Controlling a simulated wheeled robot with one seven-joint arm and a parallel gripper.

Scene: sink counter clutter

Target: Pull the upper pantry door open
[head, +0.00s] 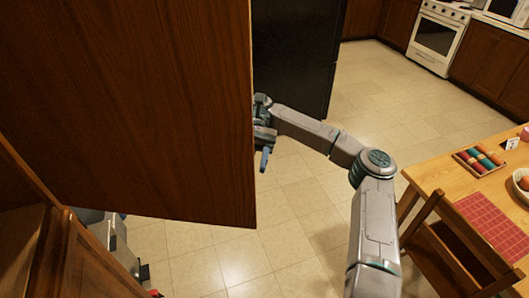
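The large brown wooden panel (130,100) filling the left of the head view appears to be the upper pantry door. It stands out from the wooden cabinet (25,235) at the lower left, so it looks swung open. Its free edge runs down the middle of the view. My gripper (263,158) is at this free edge, its blue fingertip pointing down. The door hides part of the gripper. I cannot tell whether the fingers touch the door or hold anything, and no handle shows.
A black fridge (297,50) stands behind the door edge. A wooden table (440,175) with a chair (455,250) is at the right. A white stove (438,38) is at the far right. Tiled floor (290,215) is clear between door and table.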

